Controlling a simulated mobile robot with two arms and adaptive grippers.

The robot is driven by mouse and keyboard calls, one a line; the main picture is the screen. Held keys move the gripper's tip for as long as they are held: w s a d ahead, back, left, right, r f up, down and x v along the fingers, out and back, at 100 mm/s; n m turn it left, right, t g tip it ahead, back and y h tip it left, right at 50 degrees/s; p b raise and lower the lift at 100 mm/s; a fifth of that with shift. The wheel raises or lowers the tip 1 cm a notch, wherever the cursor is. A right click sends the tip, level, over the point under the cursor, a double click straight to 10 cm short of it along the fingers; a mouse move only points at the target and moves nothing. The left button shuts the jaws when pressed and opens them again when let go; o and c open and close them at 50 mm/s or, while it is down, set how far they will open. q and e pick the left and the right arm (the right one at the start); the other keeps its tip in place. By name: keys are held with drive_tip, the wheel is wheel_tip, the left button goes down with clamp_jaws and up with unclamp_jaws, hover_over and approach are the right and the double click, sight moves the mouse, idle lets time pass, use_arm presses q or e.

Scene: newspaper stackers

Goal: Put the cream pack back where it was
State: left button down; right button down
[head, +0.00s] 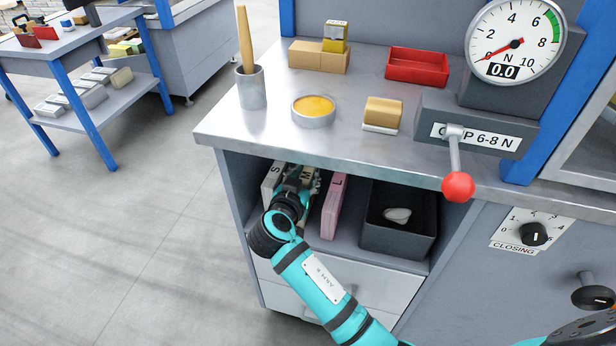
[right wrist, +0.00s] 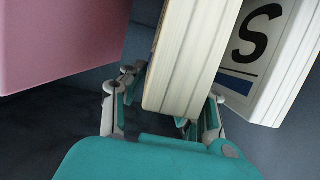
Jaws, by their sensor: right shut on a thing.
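The cream pack (right wrist: 188,55) stands on edge between the two fingers of my right gripper (right wrist: 168,100), which is shut on it. In the head view my right gripper (head: 290,190) is inside the open shelf under the bench and hides most of the cream pack, whose top shows an M (head: 308,176). A white pack marked S (head: 272,180) stands just left of it. A pink pack marked L (head: 333,205) stands to its right. In the wrist view the S pack (right wrist: 268,55) is at the right and the pink pack (right wrist: 60,40) at the left. My left gripper is not in view.
A dark grey bin (head: 397,243) with a pale object in it fills the right of the shelf. The benchtop (head: 235,132) overhangs the shelf. A red-knobbed lever (head: 458,185) hangs over its right front. Drawers (head: 340,280) lie below.

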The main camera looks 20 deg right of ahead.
drive_tip(key=shift+a+r, duration=0.1)
drive_tip(key=shift+r, duration=0.05)
drive_tip(key=c, duration=1)
unclamp_jaws()
